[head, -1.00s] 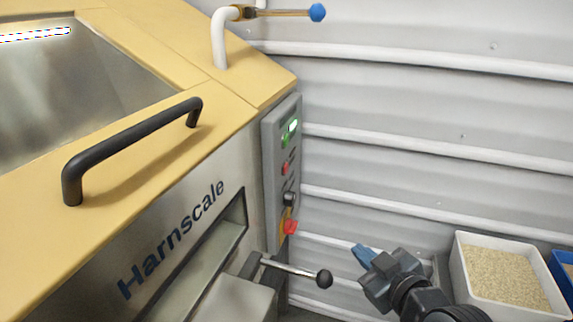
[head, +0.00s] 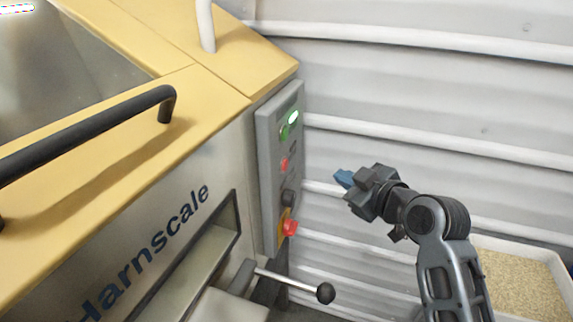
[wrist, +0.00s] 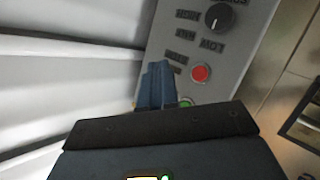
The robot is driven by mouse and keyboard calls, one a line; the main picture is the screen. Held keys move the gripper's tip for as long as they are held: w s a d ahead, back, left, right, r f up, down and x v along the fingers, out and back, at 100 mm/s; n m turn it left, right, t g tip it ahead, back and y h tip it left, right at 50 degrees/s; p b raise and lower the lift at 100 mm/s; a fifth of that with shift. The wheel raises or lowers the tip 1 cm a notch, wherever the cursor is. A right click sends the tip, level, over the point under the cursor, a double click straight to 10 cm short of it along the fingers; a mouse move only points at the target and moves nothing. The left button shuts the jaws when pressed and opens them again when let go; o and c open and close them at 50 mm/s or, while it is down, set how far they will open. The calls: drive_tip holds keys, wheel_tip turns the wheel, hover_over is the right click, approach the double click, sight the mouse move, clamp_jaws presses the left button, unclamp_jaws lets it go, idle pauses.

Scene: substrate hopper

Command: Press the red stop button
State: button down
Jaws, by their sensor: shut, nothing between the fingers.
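A grey control panel (head: 267,190) is on the side of the hopper. A small round red button (head: 284,165) sits mid-panel, below a green button (head: 284,132) and above a black knob (head: 288,198). A larger red button (head: 290,228) on a yellow plate is at the bottom. The wrist view shows the small red button (wrist: 200,73) between the knob (wrist: 219,17) and the partly hidden green button (wrist: 185,103); its label is too blurred to read surely. My gripper (head: 343,178), with blue fingers, is shut and empty, right of the panel and apart from it. Its fingers (wrist: 157,72) appear left of the small red button.
A lever with a black ball end (head: 325,292) juts out below the panel. The yellow-topped hopper (head: 215,60) has a black handle (head: 90,130). A ribbed white wall (head: 420,100) stands behind. A bin of grain (head: 520,285) is at lower right, behind my arm.

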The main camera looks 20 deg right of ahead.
drive_tip(key=w+a, duration=0.5)
drive_tip(key=a, duration=0.2)
idle(0.4)
drive_tip(key=shift+w+a, duration=0.15)
drive_tip(key=shift+a, duration=0.05)
idle(1.8)
drive_tip(key=shift+w+a, duration=0.15)
drive_tip(key=shift+a, duration=0.05)
drive_tip(key=shift+w+a, duration=0.25)
drive_tip(key=shift+a, duration=0.1)
idle(0.8)
drive_tip(key=shift+s+d+p, duration=0.35)
drive_tip(key=shift+s+d, duration=0.15)
drive_tip(key=shift+d, duration=0.2)
drive_tip(key=s+d, duration=0.1)
drive_tip(key=d, duration=0.1)
drive_tip(key=s+d, duration=0.2)
idle(0.7)
